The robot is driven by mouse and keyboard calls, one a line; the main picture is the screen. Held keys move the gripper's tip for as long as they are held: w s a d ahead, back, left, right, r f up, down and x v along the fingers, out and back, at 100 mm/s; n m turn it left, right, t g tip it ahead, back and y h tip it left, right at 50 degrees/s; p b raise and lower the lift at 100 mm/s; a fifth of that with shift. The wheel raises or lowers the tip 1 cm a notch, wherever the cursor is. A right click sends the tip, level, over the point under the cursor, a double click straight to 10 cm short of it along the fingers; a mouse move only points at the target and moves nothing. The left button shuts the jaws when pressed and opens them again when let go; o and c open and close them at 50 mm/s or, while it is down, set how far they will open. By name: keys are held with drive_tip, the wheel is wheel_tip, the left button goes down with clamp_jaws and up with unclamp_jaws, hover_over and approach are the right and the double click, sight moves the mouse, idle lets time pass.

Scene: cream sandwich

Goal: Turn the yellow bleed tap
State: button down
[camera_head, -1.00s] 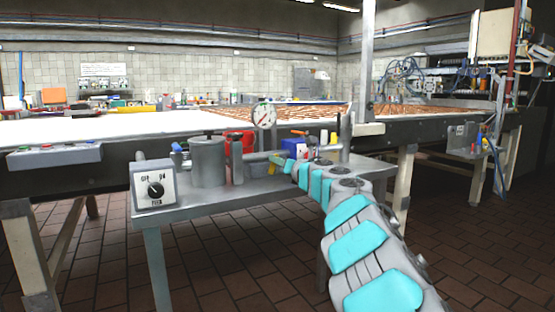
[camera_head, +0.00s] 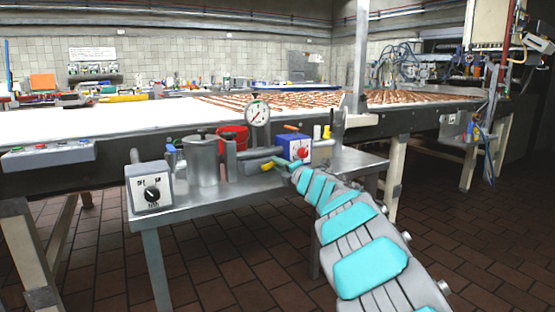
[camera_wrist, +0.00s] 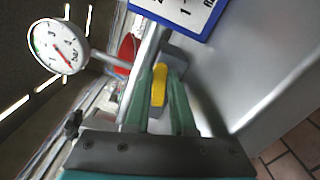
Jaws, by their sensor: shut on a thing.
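The tap's base is partly hidden by the fingers.
A blue box (camera_head: 298,149) with a red knob stands behind my gripper. A metal pot (camera_head: 202,162) and a switch box (camera_head: 151,188) stand to the left on the metal table (camera_head: 250,189).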

drive_tip(key=shift+d+f+m+p, duration=0.1)
drive_tip(key=shift+f+m+p, duration=0.1)
drive_tip(key=shift+m, duration=0.3)
drive_tip(key=shift+f+m+p, duration=0.1)
drive_tip(key=shift+m+p, duration=0.1)
drive_tip(key=shift+m, duration=0.3)
drive_tip(key=c, duration=0.8)
unclamp_jaws()
drive_tip(key=shift+f, duration=0.1)
drive_tip(key=shift+o, duration=0.2)
